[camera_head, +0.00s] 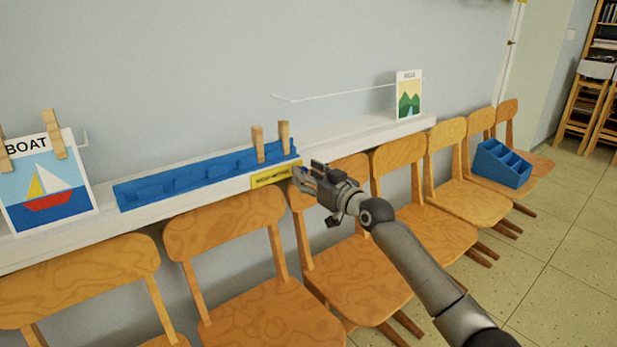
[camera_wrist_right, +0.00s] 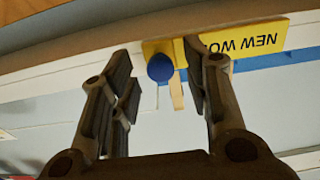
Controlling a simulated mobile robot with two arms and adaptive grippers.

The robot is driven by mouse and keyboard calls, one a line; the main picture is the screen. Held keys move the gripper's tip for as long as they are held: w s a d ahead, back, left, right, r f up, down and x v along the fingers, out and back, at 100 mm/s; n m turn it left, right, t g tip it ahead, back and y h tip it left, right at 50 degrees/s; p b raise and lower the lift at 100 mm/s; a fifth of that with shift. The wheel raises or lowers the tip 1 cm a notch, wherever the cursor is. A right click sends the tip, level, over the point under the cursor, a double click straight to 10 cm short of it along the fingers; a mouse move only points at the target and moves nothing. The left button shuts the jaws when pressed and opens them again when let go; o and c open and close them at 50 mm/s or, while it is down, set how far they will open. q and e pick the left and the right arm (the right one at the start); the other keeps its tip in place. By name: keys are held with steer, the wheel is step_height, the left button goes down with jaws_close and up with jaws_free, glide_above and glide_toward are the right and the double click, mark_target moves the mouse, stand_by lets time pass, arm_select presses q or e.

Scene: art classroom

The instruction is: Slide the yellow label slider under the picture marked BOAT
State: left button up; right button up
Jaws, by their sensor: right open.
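The yellow label slider (camera_head: 270,177) sits on the front edge of the white ledge, below the right end of the blue tray. In the right wrist view the slider (camera_wrist_right: 262,38) shows upside-down lettering starting "NEW WO" and a round blue knob (camera_wrist_right: 160,67). The picture marked BOAT (camera_head: 45,193), a sailboat with a red hull, stands at the far left with wooden clothespins on its top. My right gripper (camera_head: 298,173) is open at the slider's right end. In the wrist view its fingers (camera_wrist_right: 158,62) appear on either side of the knob; contact cannot be told. My left gripper is not in view.
A blue tray (camera_head: 205,175) lies on the white ledge (camera_head: 345,131), with two clothespins upright at its right end. A mountain picture (camera_head: 408,96) stands farther right. Wooden chairs (camera_head: 225,240) line the ledge's front. A blue caddy (camera_head: 502,165) rests on a chair at right.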

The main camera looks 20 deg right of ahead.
jaws_close()
stand_by(0.3)
steer(key=shift+a, duration=0.15)
